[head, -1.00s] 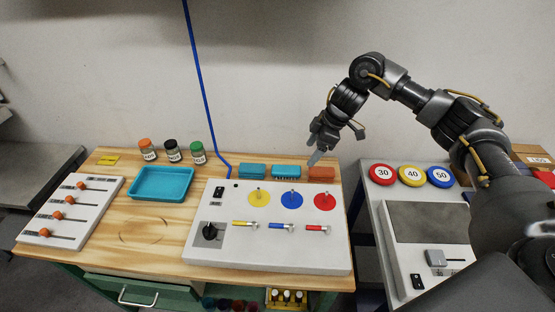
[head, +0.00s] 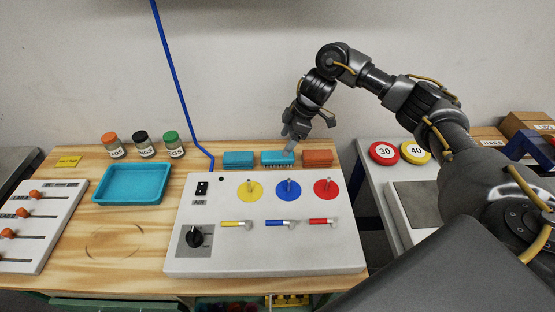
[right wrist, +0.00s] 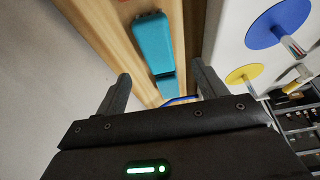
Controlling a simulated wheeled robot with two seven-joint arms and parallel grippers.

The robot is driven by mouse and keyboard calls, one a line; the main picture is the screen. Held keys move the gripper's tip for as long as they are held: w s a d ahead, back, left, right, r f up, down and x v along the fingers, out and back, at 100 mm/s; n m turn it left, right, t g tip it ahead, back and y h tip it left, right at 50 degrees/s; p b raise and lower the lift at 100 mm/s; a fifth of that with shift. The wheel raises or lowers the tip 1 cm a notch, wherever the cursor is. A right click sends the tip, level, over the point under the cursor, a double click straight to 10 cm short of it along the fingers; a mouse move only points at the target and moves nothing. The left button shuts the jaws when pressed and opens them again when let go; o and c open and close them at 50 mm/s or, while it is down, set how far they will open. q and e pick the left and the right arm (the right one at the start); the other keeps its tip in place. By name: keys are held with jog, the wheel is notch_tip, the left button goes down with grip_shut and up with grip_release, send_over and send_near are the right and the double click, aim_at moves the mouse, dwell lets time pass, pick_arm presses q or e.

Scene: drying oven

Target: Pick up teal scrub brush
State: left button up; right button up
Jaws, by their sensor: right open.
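The teal scrub brush (head: 277,158), with bristles showing along its lower edge, lies at the back of the table behind the control panel. It is between a plain teal block (head: 238,159) and an orange block (head: 317,157). In the right wrist view the brush (right wrist: 152,42) lies beyond the open fingertips (right wrist: 160,76), with the plain teal block (right wrist: 167,88) nearer, between the fingers. My left gripper is not in view.
The white control panel (head: 215,258) with coloured discs and levers stands in front of the blocks. A teal tray (head: 132,200) and several lidded jars (head: 145,150) are to the left. A wall is close behind. A blue cable (head: 180,85) runs down beside the plain block.

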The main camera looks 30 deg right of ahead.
aim_at(278, 155)
jog(key=shift+x, duration=1.6)
jog(key=shift+w, duration=0.1)
jog(key=p+x, duration=0.2)
jog(key=x, duration=0.3)
jog(key=shift+d, duration=0.2)
jog(key=shift+f, duration=0.1)
jog(key=shift+f, duration=0.25)
jog(key=c, duration=1.1)
